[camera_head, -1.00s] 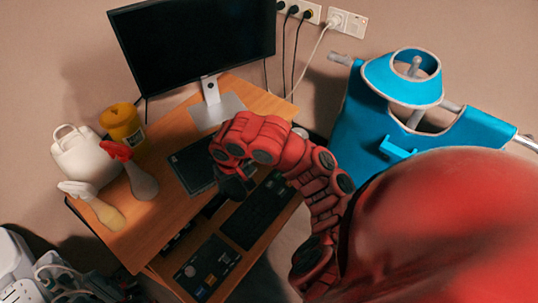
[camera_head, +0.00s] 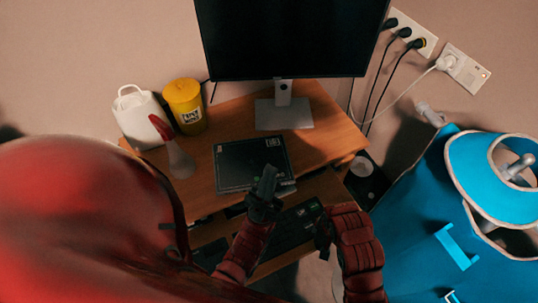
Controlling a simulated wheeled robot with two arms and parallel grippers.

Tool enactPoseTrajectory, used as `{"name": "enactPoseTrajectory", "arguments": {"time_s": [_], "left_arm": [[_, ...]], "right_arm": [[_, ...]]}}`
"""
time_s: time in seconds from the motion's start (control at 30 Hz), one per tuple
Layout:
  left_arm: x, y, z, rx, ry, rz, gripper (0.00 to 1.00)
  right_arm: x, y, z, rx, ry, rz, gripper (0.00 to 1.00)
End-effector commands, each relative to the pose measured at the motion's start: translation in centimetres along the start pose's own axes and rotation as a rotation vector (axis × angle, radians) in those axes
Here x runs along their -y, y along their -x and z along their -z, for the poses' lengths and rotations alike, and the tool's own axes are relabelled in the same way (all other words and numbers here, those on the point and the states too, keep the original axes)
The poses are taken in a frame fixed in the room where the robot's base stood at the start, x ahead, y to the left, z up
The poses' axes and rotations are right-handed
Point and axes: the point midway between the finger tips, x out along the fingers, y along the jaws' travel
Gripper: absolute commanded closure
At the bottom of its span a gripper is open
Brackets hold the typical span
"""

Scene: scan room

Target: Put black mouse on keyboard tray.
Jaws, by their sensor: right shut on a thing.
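The keyboard tray (camera_head: 328,190) is the wooden shelf below the desktop, with a black keyboard (camera_head: 298,224) on it. My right gripper (camera_head: 323,238) is over the right part of the tray, shut on a small dark thing that I take for the black mouse; the red wrist mostly hides it. No other mouse shows clearly. My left gripper (camera_head: 267,187) points up in front of the desk, at the near edge of a black flat device (camera_head: 246,163). Its dark fingers overlap the dark background, so its opening is unclear.
A monitor (camera_head: 288,40) stands at the back of the desk (camera_head: 205,200). A yellow tub (camera_head: 186,106), a white jug (camera_head: 140,118) and a spray bottle (camera_head: 176,155) stand at the left.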

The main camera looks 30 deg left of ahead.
Motion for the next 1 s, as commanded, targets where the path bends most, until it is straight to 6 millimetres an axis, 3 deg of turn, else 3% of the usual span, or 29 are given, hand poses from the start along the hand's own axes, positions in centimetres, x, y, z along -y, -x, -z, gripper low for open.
{"name": "enactPoseTrajectory", "arguments": {"time_s": [0.27,0.37,0.6,0.7,0.8,1.0], "left_arm": [[0.0,0.2,0.0,0.0,0.0,0.0,1.0],[-0.1,1.1,-0.2,0.0,0.0,0.0,1.0],[-0.2,4.5,-0.8,0.0,0.0,0.0,1.0],[-0.2,4.6,-0.8,0.0,0.0,0.0,1.0],[-0.2,3.3,-0.6,-0.001,0.0,0.0,1.0],[-0.1,2.8,-0.5,0.0,0.0,0.0,1.0]], "right_arm": [[0.1,-0.5,-0.2,0.002,-0.01,-0.005,0.93],[-0.1,-1.0,1.3,0.0,-0.011,-0.004,0.93],[-0.9,-2.7,7.7,0.0,-0.013,-0.004,0.93],[-1.1,-2.8,10.3,0.002,-0.012,-0.005,0.93],[-1.2,-2.5,11.9,0.003,-0.009,-0.005,0.93],[-1.6,-3.3,14.3,0.004,-0.008,-0.006,0.93]]}}
